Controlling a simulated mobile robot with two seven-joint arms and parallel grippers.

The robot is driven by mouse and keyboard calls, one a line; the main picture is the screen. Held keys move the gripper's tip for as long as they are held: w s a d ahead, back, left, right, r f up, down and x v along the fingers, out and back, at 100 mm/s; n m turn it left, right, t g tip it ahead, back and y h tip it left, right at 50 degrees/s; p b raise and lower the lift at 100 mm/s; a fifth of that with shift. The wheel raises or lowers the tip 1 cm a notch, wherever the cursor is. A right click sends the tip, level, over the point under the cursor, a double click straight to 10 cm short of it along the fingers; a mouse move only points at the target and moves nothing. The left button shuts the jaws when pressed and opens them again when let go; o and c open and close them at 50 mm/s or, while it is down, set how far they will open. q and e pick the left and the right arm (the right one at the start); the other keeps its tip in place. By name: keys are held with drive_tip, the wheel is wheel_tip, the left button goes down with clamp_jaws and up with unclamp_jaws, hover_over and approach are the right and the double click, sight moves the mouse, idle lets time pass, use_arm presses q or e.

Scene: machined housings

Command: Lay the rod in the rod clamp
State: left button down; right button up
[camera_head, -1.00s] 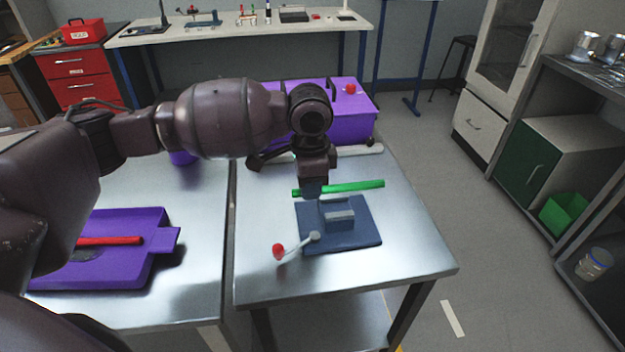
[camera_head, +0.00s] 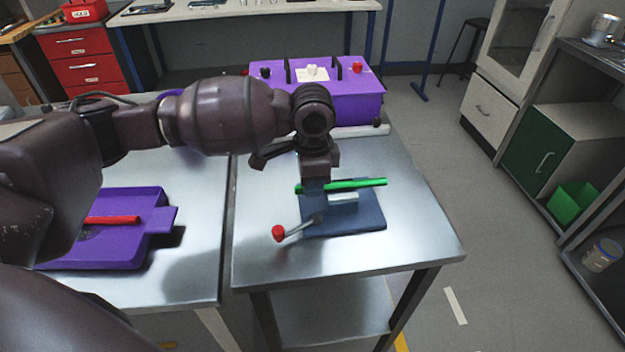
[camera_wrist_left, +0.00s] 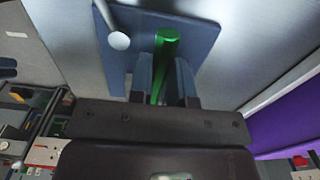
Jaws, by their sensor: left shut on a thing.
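A green rod (camera_head: 360,184) is held level by my left gripper (camera_head: 314,187), which is shut on it near its left end. In the left wrist view the green rod (camera_wrist_left: 166,48) runs between the two fingers of my left gripper (camera_wrist_left: 163,85). The rod clamp (camera_head: 356,222) is a dark blue block with a pale grey part and a lever with a red knob (camera_head: 278,233). The rod appears over the clamp's back part; whether it touches the clamp I cannot tell. The gripper hides part of the clamp. My right gripper is not in view.
The clamp stands on a steel table (camera_head: 290,262). A purple box (camera_head: 335,95) with knobs stands at the back of this table. A purple tray (camera_head: 110,252) with a red rod (camera_head: 112,220) lies on the table to the left. The table's front is clear.

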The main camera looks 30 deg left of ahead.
use_arm(q)
drive_tip(key=shift+f, duration=0.2)
idle(0.5)
drive_tip(key=c, duration=1)
unclamp_jaws()
wheel_tip(320, 180, up, 9)
drive_tip(key=shift+r+p, duration=0.1)
drive_tip(key=shift+p, duration=1.15)
drive_tip(key=shift+r, duration=0.8)
drive_tip(key=shift+s+f, duration=0.1)
